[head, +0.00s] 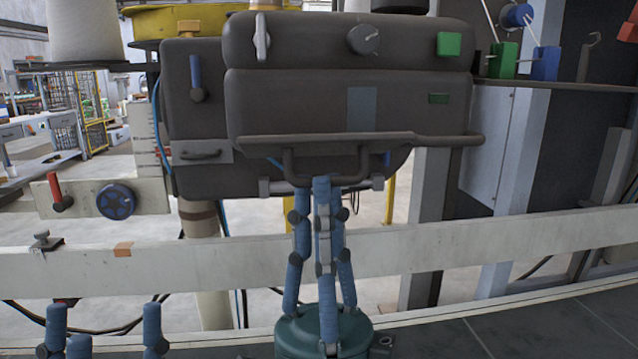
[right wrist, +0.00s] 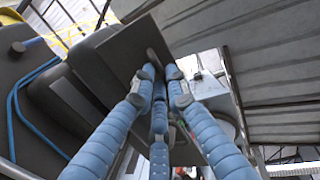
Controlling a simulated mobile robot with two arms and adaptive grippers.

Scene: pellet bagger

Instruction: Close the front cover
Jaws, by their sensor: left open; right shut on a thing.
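The front cover (head: 290,105) is a dark grey, rounded panel on the machine in the upper middle of the head view. A dark looped handle (head: 290,165) hangs at its lower edge. My right gripper (head: 322,187) points up from below with its blue fingers shut on the handle. In the right wrist view its fingertips (right wrist: 161,76) meet at a dark flat part, and the held spot is mostly hidden by the fingers. My left gripper (head: 104,308) is open and empty at the bottom left, well away from the cover; only its fingers show.
A pale horizontal beam (head: 170,268) crosses in front of the machine, behind my right gripper. A blue knob (head: 116,201) and a red lever (head: 58,192) sit at the left. A shelf with green and blue blocks (head: 545,63) stands at the right.

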